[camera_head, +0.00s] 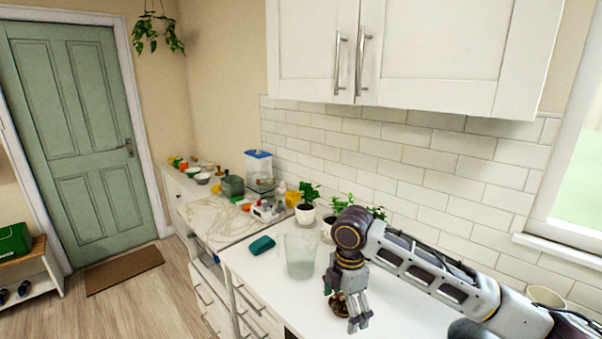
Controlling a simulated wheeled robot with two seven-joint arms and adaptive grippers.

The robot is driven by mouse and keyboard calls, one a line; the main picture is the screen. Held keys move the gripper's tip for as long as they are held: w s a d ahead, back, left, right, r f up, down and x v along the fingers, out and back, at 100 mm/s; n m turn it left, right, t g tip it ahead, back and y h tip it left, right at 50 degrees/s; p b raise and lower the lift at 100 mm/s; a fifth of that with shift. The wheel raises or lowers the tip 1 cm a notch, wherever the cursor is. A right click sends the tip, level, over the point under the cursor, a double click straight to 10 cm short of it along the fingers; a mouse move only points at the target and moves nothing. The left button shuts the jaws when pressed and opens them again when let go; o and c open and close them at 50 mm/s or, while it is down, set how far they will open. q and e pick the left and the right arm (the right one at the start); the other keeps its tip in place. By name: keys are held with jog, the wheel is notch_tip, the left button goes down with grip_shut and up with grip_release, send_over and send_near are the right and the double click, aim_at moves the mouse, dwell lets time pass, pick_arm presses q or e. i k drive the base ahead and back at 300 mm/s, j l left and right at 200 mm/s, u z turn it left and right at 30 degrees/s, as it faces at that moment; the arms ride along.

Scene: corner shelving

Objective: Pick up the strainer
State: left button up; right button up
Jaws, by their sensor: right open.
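My right arm comes in from the right, and my right gripper (348,308) points down over the white counter with its fingers apart. A small dark brown roundish thing (337,306) lies beneath and between the fingers, partly hidden by them. I cannot tell whether the fingers touch it, and it is too small and covered to be sure it is the strainer. No other thing shows clearly as a strainer. My left gripper is not in view.
A frosted clear container (300,257) stands left of the gripper, with a teal folded cloth (262,245) beyond it. Potted plants (305,213) line the tiled wall. Many small items crowd the far counter. A white cabinet (420,55) hangs above.

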aim_at(337, 303)
jog(key=k+j, duration=0.15)
jog(key=k, duration=0.4)
jog(key=k+j, duration=0.15)
jog(key=k, duration=0.4)
